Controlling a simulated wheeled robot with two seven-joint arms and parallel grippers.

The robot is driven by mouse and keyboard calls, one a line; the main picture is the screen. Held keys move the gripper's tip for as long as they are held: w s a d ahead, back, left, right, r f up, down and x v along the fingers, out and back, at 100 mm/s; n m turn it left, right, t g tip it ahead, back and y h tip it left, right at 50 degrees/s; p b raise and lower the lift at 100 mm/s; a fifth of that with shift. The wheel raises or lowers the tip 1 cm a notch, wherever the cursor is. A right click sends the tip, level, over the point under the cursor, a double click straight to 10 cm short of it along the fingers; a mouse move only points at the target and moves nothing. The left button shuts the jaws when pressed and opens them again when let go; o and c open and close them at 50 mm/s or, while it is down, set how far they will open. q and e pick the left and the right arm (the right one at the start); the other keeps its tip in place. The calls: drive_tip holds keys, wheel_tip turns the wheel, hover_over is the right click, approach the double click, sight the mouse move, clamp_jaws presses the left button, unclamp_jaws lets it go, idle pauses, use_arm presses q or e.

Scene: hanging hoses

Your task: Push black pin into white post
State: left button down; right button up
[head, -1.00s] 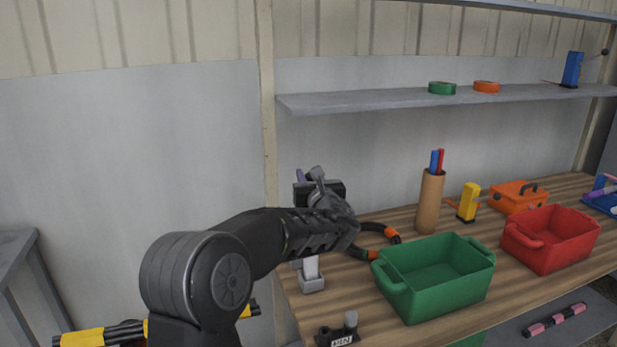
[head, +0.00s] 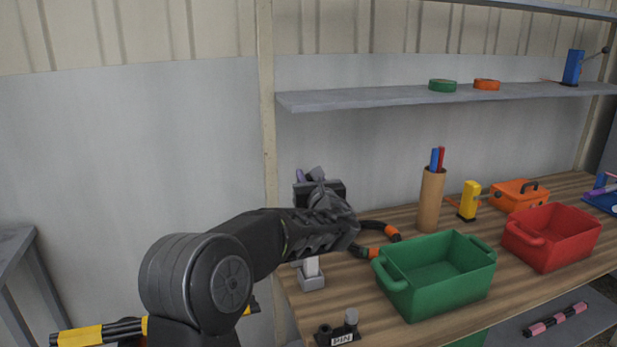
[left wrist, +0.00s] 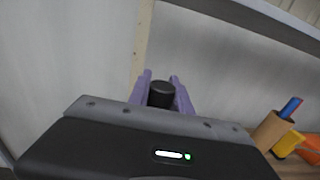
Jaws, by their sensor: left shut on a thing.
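My left gripper (head: 308,176) is raised above the left end of the workbench, its purple fingers partly hidden by the wrist in the head view. In the left wrist view the purple fingers (left wrist: 160,80) are shut on a dark round-topped piece, the black pin (left wrist: 161,94). The white post (head: 312,268) stands in a grey base on the bench below the gripper. Its upper part is hidden behind my arm, so I cannot tell whether the pin touches it. My right gripper is not in view.
A black holder labelled PIN (head: 341,336) sits at the bench's front edge. A black hose with orange bands (head: 374,226) lies behind the green bin (head: 408,292). A red bin (head: 560,240) and brown tube (head: 431,200) stand further right. A shelf (head: 370,99) hangs above.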

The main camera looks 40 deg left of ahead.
use_arm(q)
drive_tip(key=shift+f+b, duration=1.95)
drive_tip(key=shift+f, duration=0.2)
drive_tip(key=c, duration=1.1)
unclamp_jaws()
drive_tip(key=b+v, duration=0.1)
drive_tip(key=v, duration=0.7)
